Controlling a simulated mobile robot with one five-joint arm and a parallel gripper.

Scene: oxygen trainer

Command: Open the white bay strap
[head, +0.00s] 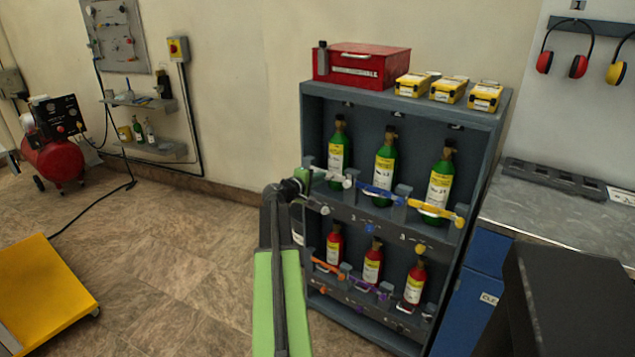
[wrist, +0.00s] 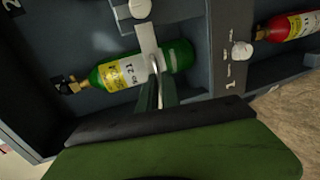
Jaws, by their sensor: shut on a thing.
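The white bay strap (head: 335,178) runs across the front of the left green bottle (head: 338,150) in the upper row of the grey rack. In the wrist view the strap (wrist: 147,38) crosses the green bottle (wrist: 125,73), which appears lying sideways. My gripper (head: 305,180) is at the left part of the strap. In the wrist view my gripper (wrist: 155,78) is shut on the strap, its fingers close together in front of the bottle. The exact contact at the fingertips is small and partly hidden.
A blue strap (head: 382,192) and a yellow strap (head: 435,212) cross the neighbouring green bottles. Red bottles (head: 372,265) stand in the lower row. A red box (head: 362,66) and yellow cases (head: 447,90) sit on top of the rack (head: 308,100).

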